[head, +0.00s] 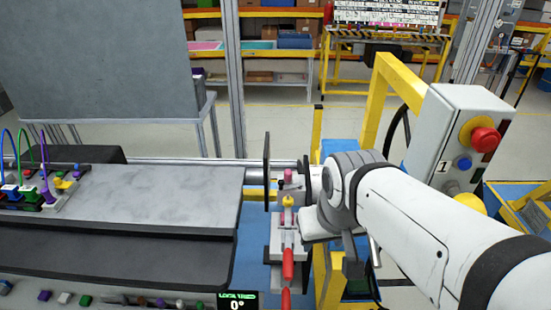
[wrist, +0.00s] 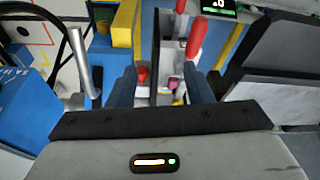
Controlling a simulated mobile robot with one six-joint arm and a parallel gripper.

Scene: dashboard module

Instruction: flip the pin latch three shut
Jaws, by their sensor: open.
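A latch assembly with red handles stands on the right edge of the dashboard module. In the head view one red handle (head: 288,263) points down toward the front, with a second red handle (head: 286,298) nearer the bottom edge. I cannot tell which belongs to pin latch three. My gripper (wrist: 163,86) is open over the assembly, its two blue-grey fingers apart. In the wrist view a small red tip (wrist: 143,74) shows beside the left finger, and a larger red handle (wrist: 194,38) stands beyond the right finger. No contact can be made out. In the head view my wrist hides part of the assembly.
The grey module panel (head: 155,198) lies left of the latches. A yellow frame (head: 377,100) and a control box with a red button (head: 485,139) stand close on the right. Coloured cables (head: 26,160) rise at far left.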

